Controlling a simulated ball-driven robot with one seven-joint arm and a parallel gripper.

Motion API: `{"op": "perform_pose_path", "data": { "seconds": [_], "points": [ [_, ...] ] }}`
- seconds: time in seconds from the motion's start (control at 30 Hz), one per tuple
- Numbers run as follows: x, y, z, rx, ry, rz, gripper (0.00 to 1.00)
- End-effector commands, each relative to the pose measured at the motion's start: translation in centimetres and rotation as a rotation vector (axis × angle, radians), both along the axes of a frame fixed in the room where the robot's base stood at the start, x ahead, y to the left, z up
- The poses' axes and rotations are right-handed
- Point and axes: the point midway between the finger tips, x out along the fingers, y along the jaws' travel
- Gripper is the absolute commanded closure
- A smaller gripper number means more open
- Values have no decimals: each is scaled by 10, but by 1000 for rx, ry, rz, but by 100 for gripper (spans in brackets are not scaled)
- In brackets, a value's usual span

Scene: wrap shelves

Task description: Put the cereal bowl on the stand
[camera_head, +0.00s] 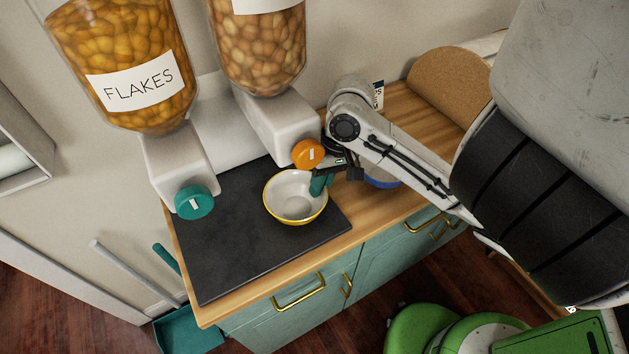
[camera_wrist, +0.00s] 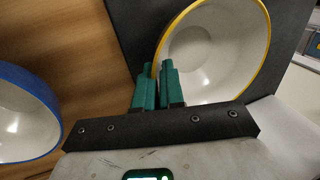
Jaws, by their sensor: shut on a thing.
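A white bowl with a yellow rim (camera_head: 290,203) sits upright over the black mat under the cereal dispensers in the head view. It also shows in the wrist view (camera_wrist: 220,50). My gripper (camera_head: 322,180) is at its right side, with the teal fingers (camera_wrist: 158,82) shut on the bowl's rim. I cannot tell whether the bowl touches the mat. The black slab or mat (camera_head: 250,250) lies on the wooden counter; no other stand is clearly visible. A second bowl with a blue rim (camera_wrist: 25,120) sits on the wood, mostly hidden behind my arm in the head view (camera_head: 383,182).
The flakes dispenser (camera_head: 130,80) with a teal knob (camera_head: 194,202) and a second dispenser (camera_head: 260,50) with an orange knob (camera_head: 308,153) stand close behind the bowl. A cork-coloured roll (camera_head: 445,85) lies at the back right. The mat's front left is clear.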

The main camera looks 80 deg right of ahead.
Motion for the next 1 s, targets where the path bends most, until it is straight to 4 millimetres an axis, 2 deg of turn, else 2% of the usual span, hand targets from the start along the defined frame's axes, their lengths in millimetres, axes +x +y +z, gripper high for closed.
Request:
{"op": "perform_pose_path", "data": {
  "seconds": [0.33,0.37,0.4,0.63,0.87,1.0],
  "points": [
    [0,0,-4,-1,-1,0,100],
    [0,0,-4,-1,1,0,91],
    [0,0,-2,-1,1,0,87],
    [0,0,-2,0,0,0,66],
    [0,0,-2,0,0,0,66],
    [-1,-1,6,-2,-1,-1,66]
  ]
}}
